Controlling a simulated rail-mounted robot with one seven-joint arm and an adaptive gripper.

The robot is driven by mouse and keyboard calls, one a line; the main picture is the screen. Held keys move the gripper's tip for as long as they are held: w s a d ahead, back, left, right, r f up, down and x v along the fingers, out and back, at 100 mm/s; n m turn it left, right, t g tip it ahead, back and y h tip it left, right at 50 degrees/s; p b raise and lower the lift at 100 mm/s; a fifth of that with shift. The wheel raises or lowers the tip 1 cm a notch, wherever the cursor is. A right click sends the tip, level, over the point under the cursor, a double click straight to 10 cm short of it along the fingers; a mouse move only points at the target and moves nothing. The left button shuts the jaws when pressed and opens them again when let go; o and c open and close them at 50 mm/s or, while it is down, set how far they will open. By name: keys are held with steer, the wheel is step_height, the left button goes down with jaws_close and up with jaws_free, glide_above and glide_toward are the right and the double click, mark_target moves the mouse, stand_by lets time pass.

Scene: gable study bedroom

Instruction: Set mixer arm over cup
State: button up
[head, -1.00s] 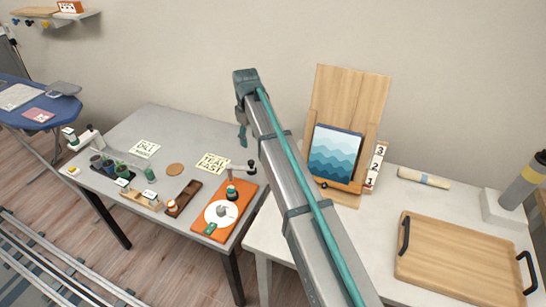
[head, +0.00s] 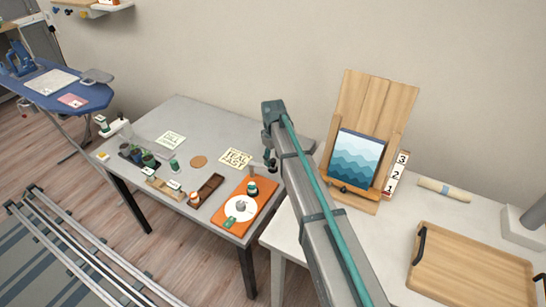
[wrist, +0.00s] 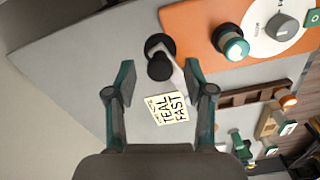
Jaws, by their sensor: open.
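The mixer arm looks like a short grey bar with a dark round knob at its end, seen under my gripper in the wrist view (wrist: 160,66). In the head view its post (head: 250,171) stands behind the orange board. My gripper (wrist: 158,78) is open and empty, its fingertips either side of the knob and bar, apparently above them; contact cannot be told. A dark-topped teal and white cup-like piece (wrist: 231,43) stands on the orange board (wrist: 196,22), to the right of the knob; it also shows in the head view (head: 252,188). The knob is not pointed over it.
A white dial plate with a grey knob (wrist: 284,27) lies on the orange board. A "TEAL FAST" card (wrist: 168,108) lies beside the bar. The easel (head: 362,130) stands right of my arm.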

jaws_close()
stand_by(0.5)
